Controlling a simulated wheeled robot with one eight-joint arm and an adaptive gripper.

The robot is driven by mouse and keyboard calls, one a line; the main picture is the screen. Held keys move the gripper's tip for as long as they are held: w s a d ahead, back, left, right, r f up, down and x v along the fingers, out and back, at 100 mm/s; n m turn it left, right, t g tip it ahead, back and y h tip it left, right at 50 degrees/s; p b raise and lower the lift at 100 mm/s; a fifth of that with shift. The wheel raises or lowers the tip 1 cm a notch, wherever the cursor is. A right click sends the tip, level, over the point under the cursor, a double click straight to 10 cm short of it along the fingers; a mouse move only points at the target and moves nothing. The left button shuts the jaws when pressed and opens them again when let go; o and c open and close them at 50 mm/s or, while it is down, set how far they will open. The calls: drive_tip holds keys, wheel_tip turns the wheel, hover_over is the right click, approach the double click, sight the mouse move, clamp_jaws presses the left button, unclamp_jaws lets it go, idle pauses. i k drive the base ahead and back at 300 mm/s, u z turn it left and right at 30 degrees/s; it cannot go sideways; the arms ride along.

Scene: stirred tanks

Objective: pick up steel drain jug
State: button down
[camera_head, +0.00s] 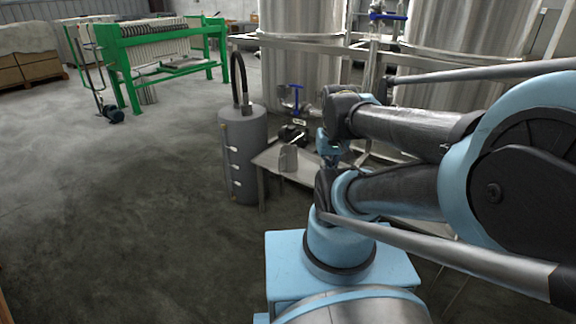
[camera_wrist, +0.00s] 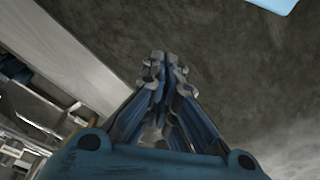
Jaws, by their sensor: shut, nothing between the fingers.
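The steel drain jug (camera_head: 289,158) appears to be the small grey metal vessel standing on a low steel table (camera_head: 268,160) in the head view, left of my arm. My gripper (camera_wrist: 158,62) shows in the wrist view with its fingers together and nothing between them. It points over bare floor beside a pale flat edge. The jug cannot be made out in the wrist view.
A grey cylinder (camera_head: 243,150) with a black hose stands left of the low table. Large steel tanks (camera_head: 300,55) on a metal frame rise behind. A green filter press (camera_head: 160,60) stands at the back left. The concrete floor (camera_head: 120,200) at left is clear.

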sight(288, 160)
drive_tip(key=z, duration=3)
drive_tip(key=i, duration=0.35)
drive_tip(key=u, duration=2.4)
